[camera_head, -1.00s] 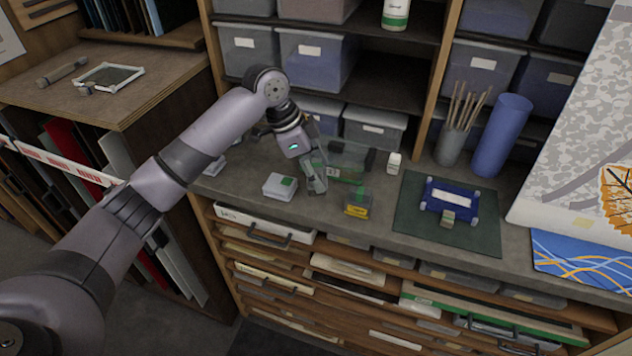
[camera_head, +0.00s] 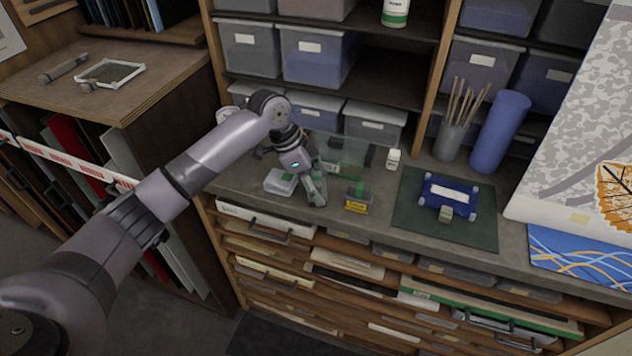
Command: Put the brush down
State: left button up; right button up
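Several brushes (camera_head: 464,104) stand upright in a grey cup (camera_head: 448,141) at the back right. A clear greenish glass pane (camera_head: 345,148) stands behind the gripper, partly hidden by it. My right gripper is not in view.
A white bottle (camera_head: 393,159) stands right of the glass. A dark green mat (camera_head: 410,214) carries a blue frame-like object (camera_head: 449,192) with a small block at its front. A blue cylinder (camera_head: 497,134) stands beside the cup. Shelves with bins (camera_head: 318,60) rise behind.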

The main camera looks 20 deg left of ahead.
pick_arm(q)
jog(key=shift+o, duration=1)
jog(key=shift+r, duration=0.25)
jog(key=b+v, duration=0.2)
jog(key=v, duration=1)
jog(key=shift+b, duration=0.3)
jog(key=shift+f, duration=0.2)
